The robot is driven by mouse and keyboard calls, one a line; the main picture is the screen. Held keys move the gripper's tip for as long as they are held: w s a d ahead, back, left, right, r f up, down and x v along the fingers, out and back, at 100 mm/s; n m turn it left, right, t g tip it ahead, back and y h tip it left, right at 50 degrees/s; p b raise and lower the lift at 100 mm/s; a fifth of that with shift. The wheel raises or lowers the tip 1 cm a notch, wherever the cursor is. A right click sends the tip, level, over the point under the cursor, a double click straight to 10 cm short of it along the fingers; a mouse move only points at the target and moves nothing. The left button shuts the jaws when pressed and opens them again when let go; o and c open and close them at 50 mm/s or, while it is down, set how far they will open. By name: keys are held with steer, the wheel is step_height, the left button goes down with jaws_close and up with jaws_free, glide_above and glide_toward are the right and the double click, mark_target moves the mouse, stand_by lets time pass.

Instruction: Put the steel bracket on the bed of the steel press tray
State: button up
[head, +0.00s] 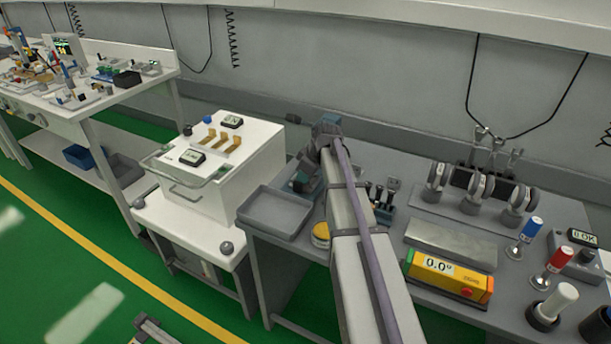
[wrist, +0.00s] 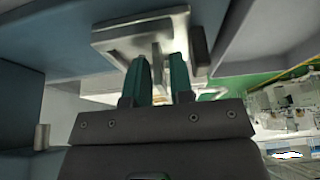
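In the wrist view, a pale metal piece with a square plate and an upright rib, which looks like the steel bracket (wrist: 122,34), sits at my fingertips. My gripper (wrist: 160,62) has its two dark green fingers on either side of the rib and looks closed on it. A blue-grey surface (wrist: 60,35) lies close beyond the plate; I cannot tell whether they touch. In the head view my arm hides the fingertips and the bracket. I cannot identify the steel press tray for certain; an empty grey tray (head: 272,216) stands at the bench's left end.
A white cabinet (head: 255,150) stands left of the grey tray. On the bench right of my arm are a flat steel block (head: 450,243), a yellow level (head: 448,277), a row of round clamps (head: 475,188) and several handled tools. A yellow button (head: 320,234) is beside my arm.

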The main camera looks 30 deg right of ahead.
steer(key=shift+o, duration=0.7)
steer(key=shift+r+p, duration=0.35)
steer(key=shift+r, duration=0.05)
steer(key=p+v, duration=1.1)
steer(key=v, duration=0.1)
steer(key=s+a+f+m+g+h, duration=0.1)
steer(key=s+a+m, duration=0.6)
steer(key=s+a, duration=1.2)
steer(key=a+g+h, duration=0.1)
steer(key=a+g, duration=0.1)
steer(key=a, duration=0.1)
steer(key=shift+a+f+g+h, duration=0.25)
steer(key=shift+f+g+h, duration=0.1)
steer(key=shift+g+h, duration=0.05)
steer(key=shift+r+p, duration=0.35)
steer(key=shift+r, duration=0.15)
